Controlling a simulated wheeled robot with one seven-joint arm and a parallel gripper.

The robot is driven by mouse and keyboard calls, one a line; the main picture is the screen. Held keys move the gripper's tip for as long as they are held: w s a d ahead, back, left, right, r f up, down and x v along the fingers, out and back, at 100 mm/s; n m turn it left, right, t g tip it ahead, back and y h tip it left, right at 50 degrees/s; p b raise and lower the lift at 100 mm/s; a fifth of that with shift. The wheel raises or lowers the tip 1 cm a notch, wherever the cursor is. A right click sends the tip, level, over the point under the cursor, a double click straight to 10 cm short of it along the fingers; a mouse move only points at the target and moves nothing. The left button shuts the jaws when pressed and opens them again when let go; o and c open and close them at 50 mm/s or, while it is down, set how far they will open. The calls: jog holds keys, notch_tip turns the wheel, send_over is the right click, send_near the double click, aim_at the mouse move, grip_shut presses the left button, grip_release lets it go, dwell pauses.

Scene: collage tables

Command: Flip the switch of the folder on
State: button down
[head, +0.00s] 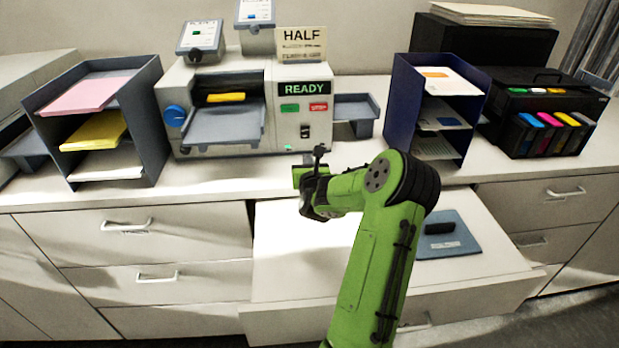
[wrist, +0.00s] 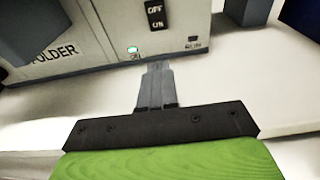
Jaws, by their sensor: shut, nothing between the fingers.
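The folder (head: 240,145) is a beige machine on the counter with a grey feed tray, a blue knob and a "READY" sign. Its black power switch (head: 304,132) is on the lower right of the front. In the wrist view the switch (wrist: 155,14) shows "OFF" above and "ON" below. A small green light (wrist: 133,50) glows on the folder front near my fingertips. My gripper (wrist: 157,68) is shut and empty, below the switch in the wrist view. In the head view my gripper (head: 318,158) is in front of the folder's lower right.
A paper sorter (head: 150,130) stands left of the folder and a blue sorter (head: 400,105) to its right. A black printer (head: 545,115) is farther right. An open drawer (head: 290,270) juts out below my arm, with a blue pad (head: 455,245) inside.

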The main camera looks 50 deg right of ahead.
jog(key=v, duration=0.6)
jog(key=shift+f, duration=0.65)
jog(key=shift+a, duration=0.1)
